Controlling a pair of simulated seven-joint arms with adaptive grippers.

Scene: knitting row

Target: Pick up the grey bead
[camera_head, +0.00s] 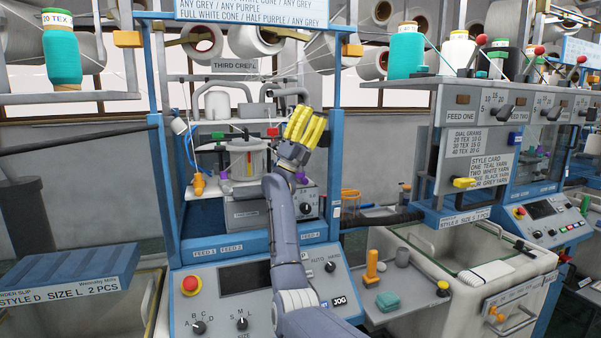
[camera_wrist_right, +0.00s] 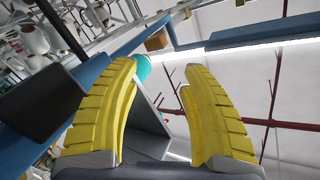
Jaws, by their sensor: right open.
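My right gripper (camera_head: 305,126), with yellow ribbed fingers, is raised in front of the middle machine, just right of its glass-like jar (camera_head: 239,160). In the right wrist view its two fingers (camera_wrist_right: 158,78) stand apart with nothing held between them. I cannot make out a grey bead for certain in either view. My left gripper is not in view.
The machine's blue uprights (camera_head: 331,130) flank the gripper, and thread cones (camera_head: 257,42) hang above. The side tray (camera_head: 376,316) also holds an orange peg (camera_head: 371,266) and a green block (camera_head: 388,301). A control panel (camera_head: 240,280) lies below. A teal cone (camera_wrist_right: 142,68) shows beyond the fingers.

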